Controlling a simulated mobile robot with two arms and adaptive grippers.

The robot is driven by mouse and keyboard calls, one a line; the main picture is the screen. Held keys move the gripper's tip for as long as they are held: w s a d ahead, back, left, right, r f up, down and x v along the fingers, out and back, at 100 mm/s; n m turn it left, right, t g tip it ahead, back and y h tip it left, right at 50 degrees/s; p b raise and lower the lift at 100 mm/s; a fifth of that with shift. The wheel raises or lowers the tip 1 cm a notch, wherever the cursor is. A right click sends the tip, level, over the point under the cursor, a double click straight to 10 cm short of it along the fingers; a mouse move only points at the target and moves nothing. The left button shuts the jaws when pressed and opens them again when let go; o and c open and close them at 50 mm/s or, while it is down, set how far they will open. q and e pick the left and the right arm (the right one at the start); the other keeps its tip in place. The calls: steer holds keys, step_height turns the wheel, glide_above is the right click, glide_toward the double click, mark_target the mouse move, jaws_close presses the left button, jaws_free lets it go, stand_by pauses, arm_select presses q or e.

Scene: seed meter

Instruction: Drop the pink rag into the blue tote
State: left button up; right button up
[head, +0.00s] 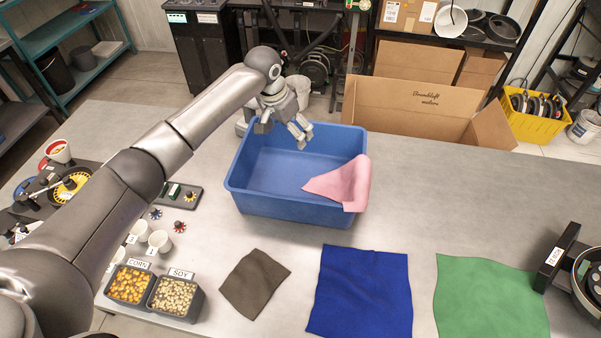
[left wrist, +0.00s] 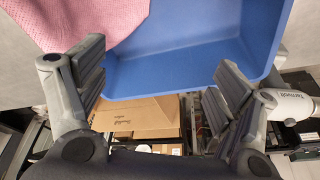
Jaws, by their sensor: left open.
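The blue tote (head: 290,208) stands on the grey table, and its inside also shows in the left wrist view (left wrist: 195,45). The pink rag (head: 345,185) hangs over the tote's right front corner, partly inside and partly draped over the rim. The rag also shows in the left wrist view (left wrist: 80,18) at the upper left. My left gripper (head: 283,130) is over the tote's back rim, open and empty, apart from the rag. In the left wrist view its two fingers (left wrist: 162,85) are spread wide. My right gripper is not in view.
A brown cloth (head: 254,283), a blue cloth (head: 360,292) and a green cloth (head: 488,300) lie flat along the table front. Bins of corn (head: 130,286) and soy (head: 176,296) stand at front left. An open cardboard box (head: 420,108) is behind the table. Table right of the tote is clear.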

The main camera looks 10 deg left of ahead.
arm_select(q)
steer(key=v, duration=1.2)
steer(key=shift+f, duration=0.1)
